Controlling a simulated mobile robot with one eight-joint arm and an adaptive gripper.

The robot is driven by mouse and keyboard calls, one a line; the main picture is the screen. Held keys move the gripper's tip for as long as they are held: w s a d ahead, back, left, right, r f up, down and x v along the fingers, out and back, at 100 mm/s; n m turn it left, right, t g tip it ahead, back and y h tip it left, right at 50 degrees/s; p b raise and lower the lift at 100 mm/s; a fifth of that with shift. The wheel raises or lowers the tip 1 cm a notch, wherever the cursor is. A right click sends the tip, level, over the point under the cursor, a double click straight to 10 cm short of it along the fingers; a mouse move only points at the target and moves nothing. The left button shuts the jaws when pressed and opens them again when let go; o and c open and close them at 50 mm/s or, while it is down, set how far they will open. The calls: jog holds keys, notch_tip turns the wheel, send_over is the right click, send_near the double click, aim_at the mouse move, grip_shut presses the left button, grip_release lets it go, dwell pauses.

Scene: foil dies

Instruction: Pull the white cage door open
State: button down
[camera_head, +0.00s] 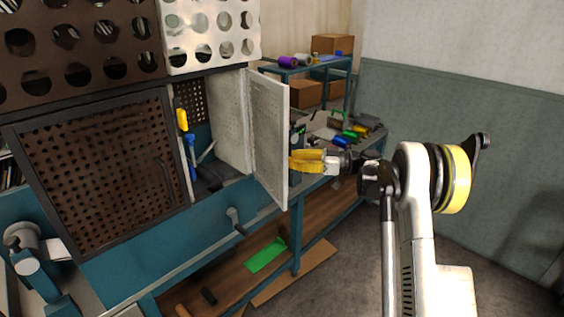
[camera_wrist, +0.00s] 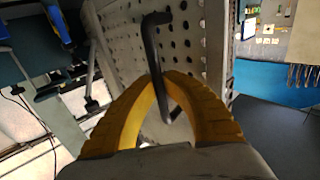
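The white cage door (camera_head: 268,135) is a perforated panel that stands swung out from its cabinet, well open, in the head view. It fills the upper middle of the wrist view (camera_wrist: 195,35). Its dark bar handle (camera_wrist: 154,50) shows in the wrist view. My gripper (camera_head: 294,161) is at the outer face of the door, and its yellow fingers (camera_wrist: 167,80) close around the handle from both sides. The handle is hidden in the head view.
The open compartment holds a yellow-and-blue tool (camera_head: 187,135). A brown perforated door (camera_head: 95,170) is shut at the left. A workbench (camera_head: 340,130) with several tools stands behind my gripper. Grey floor (camera_head: 350,270) is clear in front.

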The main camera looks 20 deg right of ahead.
jog(key=shift+w+d, duration=0.7)
jog(key=shift+d, duration=0.35)
jog(key=shift+w+d, duration=0.7)
jog(key=shift+d, duration=0.3)
jog(key=c, duration=1.5)
grip_release()
jog(key=shift+d, duration=0.25)
jog(key=shift+o, duration=0.2)
jog(key=shift+a, duration=0.1)
jog(key=v, duration=1.2)
